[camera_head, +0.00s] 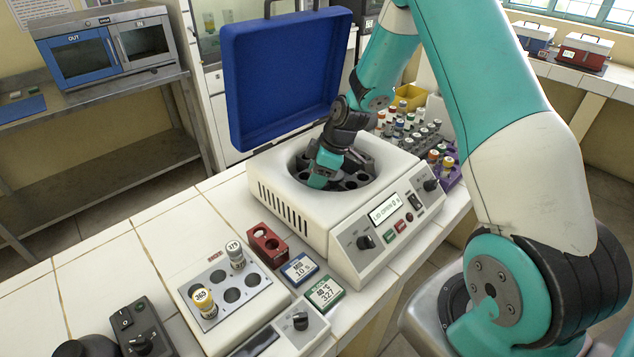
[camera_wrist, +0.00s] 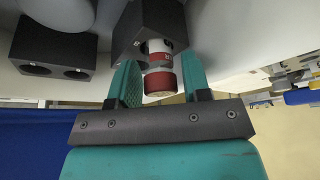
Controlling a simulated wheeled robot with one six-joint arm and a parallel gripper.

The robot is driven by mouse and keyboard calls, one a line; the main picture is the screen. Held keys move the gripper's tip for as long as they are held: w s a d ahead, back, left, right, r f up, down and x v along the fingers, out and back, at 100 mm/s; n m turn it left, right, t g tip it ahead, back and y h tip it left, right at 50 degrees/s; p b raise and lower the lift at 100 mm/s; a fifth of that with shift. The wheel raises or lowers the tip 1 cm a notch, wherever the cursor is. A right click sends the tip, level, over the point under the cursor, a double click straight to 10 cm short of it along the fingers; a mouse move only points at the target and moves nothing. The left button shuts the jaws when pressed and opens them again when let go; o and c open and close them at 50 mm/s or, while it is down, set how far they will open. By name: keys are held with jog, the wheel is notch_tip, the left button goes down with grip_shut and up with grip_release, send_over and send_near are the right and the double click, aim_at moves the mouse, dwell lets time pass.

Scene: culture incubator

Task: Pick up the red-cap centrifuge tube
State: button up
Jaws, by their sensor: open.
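The red-cap centrifuge tube (camera_wrist: 160,84) shows in the wrist view, with its red cap towards me and its white-and-red body partly inside a dark holder block (camera_wrist: 148,22). My gripper (camera_wrist: 156,74) is open, with one teal finger on each side of the tube. Gaps show between the fingers and the cap. In the head view my gripper (camera_head: 325,172) is down inside the bowl of the white centrifuge (camera_head: 290,205). It hides the tube there.
The blue centrifuge lid (camera_head: 280,70) stands open behind the bowl. Racks of capped tubes (camera_head: 410,130) stand behind it at right. A heating block (camera_head: 225,315) with two tubes, a red holder (camera_head: 267,245) and two labelled boxes stand at front left. A two-hole block (camera_wrist: 50,50) is beside the tube's holder.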

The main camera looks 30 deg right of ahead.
jog(key=c, duration=0.7)
jog(key=shift+o, duration=0.2)
jog(key=shift+r, duration=0.15)
